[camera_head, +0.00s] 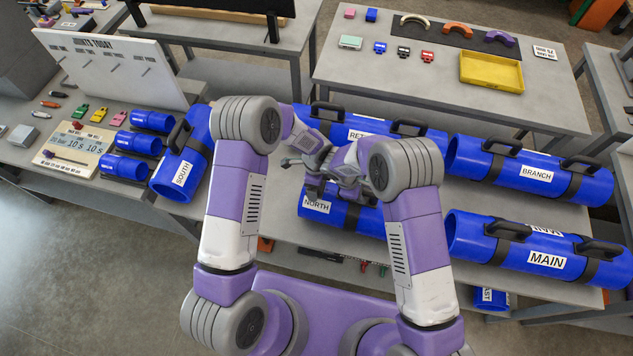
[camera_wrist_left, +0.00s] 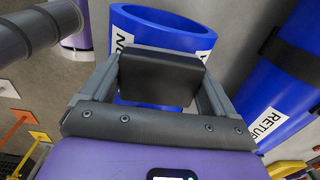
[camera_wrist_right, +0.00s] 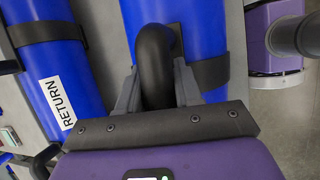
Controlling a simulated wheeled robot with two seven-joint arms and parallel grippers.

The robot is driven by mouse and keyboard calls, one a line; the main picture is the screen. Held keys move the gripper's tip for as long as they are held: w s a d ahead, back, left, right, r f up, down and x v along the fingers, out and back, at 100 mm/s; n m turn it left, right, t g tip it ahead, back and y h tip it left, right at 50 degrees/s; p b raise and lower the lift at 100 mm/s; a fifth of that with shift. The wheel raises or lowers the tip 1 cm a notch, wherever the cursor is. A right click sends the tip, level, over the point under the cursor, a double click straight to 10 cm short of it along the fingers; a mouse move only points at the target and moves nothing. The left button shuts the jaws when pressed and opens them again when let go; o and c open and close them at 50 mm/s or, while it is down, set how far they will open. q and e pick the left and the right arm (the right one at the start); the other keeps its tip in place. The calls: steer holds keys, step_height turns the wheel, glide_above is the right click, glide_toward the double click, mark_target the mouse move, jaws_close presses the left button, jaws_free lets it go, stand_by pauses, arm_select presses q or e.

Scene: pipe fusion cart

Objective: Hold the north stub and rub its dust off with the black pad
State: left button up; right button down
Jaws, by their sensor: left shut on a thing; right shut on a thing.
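The blue north stub (camera_head: 347,216) lies in the middle of the cart with its NORTH label facing me, partly covered by my arms. My right gripper (camera_wrist_right: 156,95) is shut on the stub's black handle (camera_wrist_right: 155,60). My left gripper (camera_wrist_left: 160,82) is shut on the black pad (camera_wrist_left: 158,76), which is in front of the stub's open end (camera_wrist_left: 165,28) in the left wrist view. I cannot tell whether the pad touches the stub. No dust can be made out. In the head view both grippers crowd together above the stub, the right one (camera_head: 343,172) showing best.
The RETURN pipe (camera_head: 430,144) lies just behind. The BRANCH (camera_head: 475,160) and MAIN (camera_head: 480,232) pipes are to the right, the SOUTH stub (camera_head: 172,165) to the left. A back table holds a yellow tray (camera_head: 491,84). Cart surface near the north stub is mostly taken.

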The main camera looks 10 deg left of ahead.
arm_select(q)
steer(key=shift+s+d+f, duration=0.1)
steer(key=shift+s+d, duration=0.05)
steer(key=shift+d, duration=0.35)
steer(key=shift+s+d, duration=0.15)
steer(key=shift+d, duration=0.35)
arm_select(e)
steer(key=shift+s+a, duration=0.1)
steer(key=shift+a, duration=0.2)
arm_select(q)
steer(key=shift+w+a, duration=0.2)
steer(key=shift+a, duration=0.75)
arm_select(e)
steer(key=shift+d, duration=0.1)
arm_select(q)
steer(key=shift+d, duration=0.1)
steer(key=shift+s+d+f, duration=0.15)
steer(key=shift+s+d, duration=0.05)
steer(key=shift+d, duration=0.55)
steer(key=shift+w+a, duration=0.2)
steer(key=shift+a, duration=0.85)
steer(key=shift+w+a+r, duration=0.1)
steer(key=shift+a+r, duration=0.05)
steer(key=shift+r, duration=1.7)
steer(key=shift+w+a+r, duration=0.1)
steer(key=shift+r, duration=1.75)
arm_select(e)
steer(key=shift+d, duration=0.25)
